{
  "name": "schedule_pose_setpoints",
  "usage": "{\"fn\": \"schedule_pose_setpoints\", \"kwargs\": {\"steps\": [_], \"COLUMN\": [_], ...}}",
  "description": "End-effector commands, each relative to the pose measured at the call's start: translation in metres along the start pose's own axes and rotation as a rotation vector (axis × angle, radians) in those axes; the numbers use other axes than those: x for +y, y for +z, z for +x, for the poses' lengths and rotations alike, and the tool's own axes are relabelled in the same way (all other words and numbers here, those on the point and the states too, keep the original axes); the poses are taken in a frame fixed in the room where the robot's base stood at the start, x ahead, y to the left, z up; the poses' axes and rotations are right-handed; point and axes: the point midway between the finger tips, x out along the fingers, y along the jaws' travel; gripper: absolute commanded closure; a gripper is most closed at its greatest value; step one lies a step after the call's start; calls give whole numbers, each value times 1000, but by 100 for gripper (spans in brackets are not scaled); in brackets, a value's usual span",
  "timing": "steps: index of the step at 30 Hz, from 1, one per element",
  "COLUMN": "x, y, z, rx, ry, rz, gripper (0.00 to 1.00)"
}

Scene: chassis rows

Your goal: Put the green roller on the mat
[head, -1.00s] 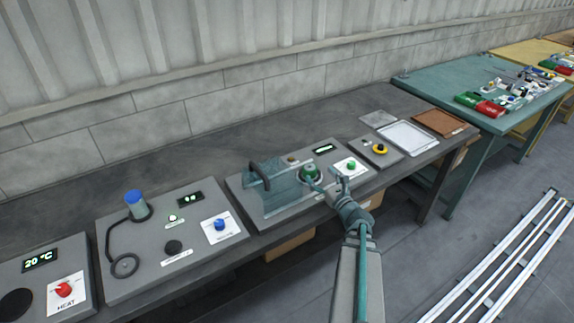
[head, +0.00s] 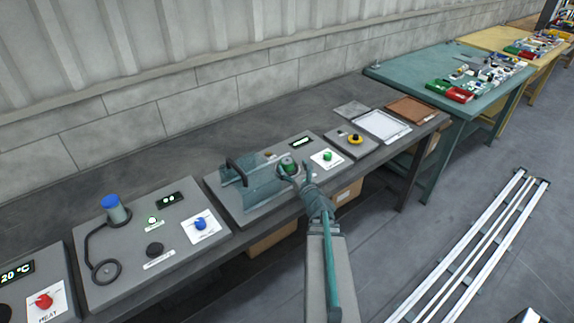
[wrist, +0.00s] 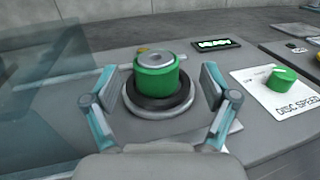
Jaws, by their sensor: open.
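The green roller (wrist: 156,78) is a short green cylinder with a metal top. It stands upright on a dark round base on the middle panel, beside a clear guard. It also shows in the head view (head: 288,168). My gripper (wrist: 156,84) is open, with one finger on each side of the roller and a gap on both sides. In the head view my gripper (head: 294,177) reaches the roller from the front. A flat brown mat-like piece (head: 411,108) lies at the bench's right end; nothing stands on it.
The guard (head: 236,185) with a dark handle stands left of the roller. A green disc speed knob (wrist: 281,79) is to the right. Further right are a yellow-ringed knob (head: 355,139), a white tray (head: 383,125) and a grey square plate (head: 351,109).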

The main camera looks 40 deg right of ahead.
Motion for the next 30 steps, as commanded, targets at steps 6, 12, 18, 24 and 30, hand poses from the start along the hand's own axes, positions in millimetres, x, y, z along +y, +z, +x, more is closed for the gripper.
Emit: {"fn": "schedule_pose_setpoints", "kwargs": {"steps": [6, 12, 18, 24, 30], "x": [4, 4, 5, 5, 5], "y": [0, -1, -2, -2, -2], "z": [27, 49, 49, 49, 49], "rx": [1, 0, 0, 0, 0], "ry": [2, 1, 0, 0, 1], "rz": [2, 1, 0, 0, 0], "gripper": [15, 15, 15, 40, 73]}}
